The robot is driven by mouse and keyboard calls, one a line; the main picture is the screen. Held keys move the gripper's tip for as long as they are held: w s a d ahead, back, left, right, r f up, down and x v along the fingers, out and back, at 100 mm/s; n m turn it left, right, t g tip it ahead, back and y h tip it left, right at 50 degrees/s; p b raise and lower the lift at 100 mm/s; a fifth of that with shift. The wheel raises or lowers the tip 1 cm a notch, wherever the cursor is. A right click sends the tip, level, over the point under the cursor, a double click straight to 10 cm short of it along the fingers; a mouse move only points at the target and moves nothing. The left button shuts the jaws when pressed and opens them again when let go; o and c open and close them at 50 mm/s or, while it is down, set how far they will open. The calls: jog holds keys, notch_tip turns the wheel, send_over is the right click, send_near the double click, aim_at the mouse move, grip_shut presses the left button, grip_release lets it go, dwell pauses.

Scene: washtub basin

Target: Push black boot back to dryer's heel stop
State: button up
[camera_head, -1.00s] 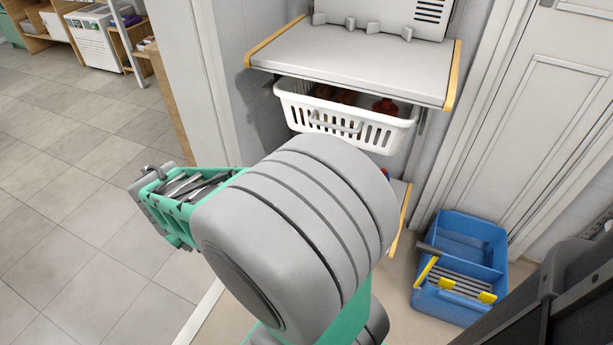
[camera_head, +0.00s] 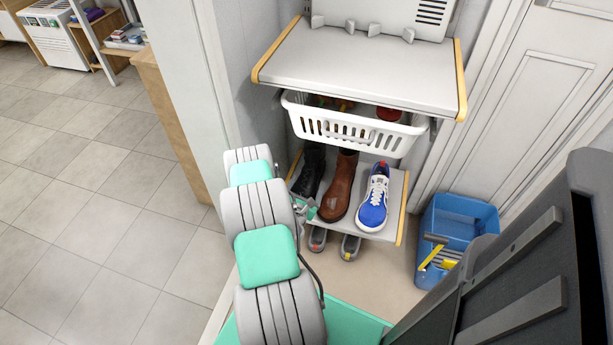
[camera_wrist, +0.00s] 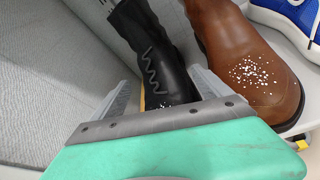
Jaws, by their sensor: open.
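The black boot (camera_head: 313,168) stands at the left end of a lower shelf, toe toward me. Its lower part is partly covered by my gripper and arm. In the wrist view the black boot (camera_wrist: 160,58) shows its laces and white specks near the toe. My gripper (camera_wrist: 160,78) is open, with its two fingers on either side of the boot's front; I cannot tell if they touch it. In the head view my gripper (camera_head: 304,207) is small at the shelf's left front. I cannot make out a heel stop behind the boot.
A brown boot (camera_head: 340,190) stands close right of the black one, then a blue sneaker (camera_head: 374,203). A white basket (camera_head: 350,132) hangs above them under a grey shelf (camera_head: 360,68). Two dark items (camera_head: 349,247) lie below. A blue caddy (camera_head: 462,225) stands right.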

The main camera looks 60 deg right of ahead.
aim_at(307, 181)
jog(key=x, duration=0.5)
jog(key=shift+w+d+b, duration=0.15)
jog(key=shift+b, duration=0.25)
jog(key=shift+r, duration=0.15)
grip_shut()
dwell(0.4)
